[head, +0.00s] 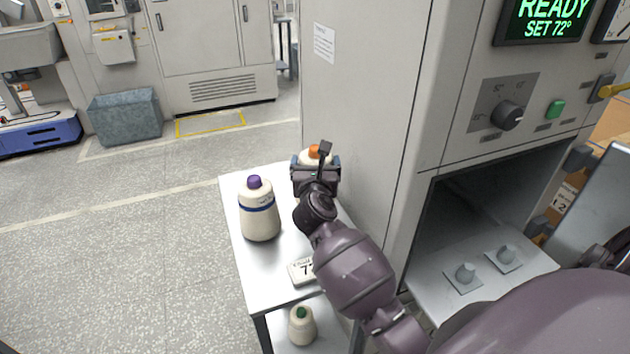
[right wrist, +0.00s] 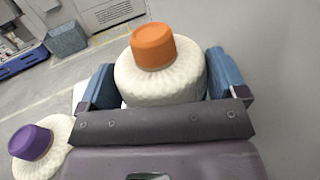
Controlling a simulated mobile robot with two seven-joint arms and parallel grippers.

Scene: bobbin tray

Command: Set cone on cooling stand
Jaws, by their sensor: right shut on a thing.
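A cream yarn cone with an orange top (head: 315,153) is between the fingers of my right gripper (head: 316,170). In the right wrist view the cone (right wrist: 160,82) stands upright between the two blue finger pads, and the gripper is shut on it. It is over the far end of a white-topped stand (head: 236,190). Its base is hidden, so I cannot tell whether it touches the top. A second cone with a purple top and blue band (head: 259,215) stands upright on the stand, left of the gripper. My left gripper is not in view.
A small sign (head: 299,270) sits on the stand's near part, partly behind my arm. A green-topped cone (head: 301,326) is on the lower shelf. A tall grey cabinet (head: 365,110) stands close on the right. Its open chamber holds two grey pegs (head: 465,272).

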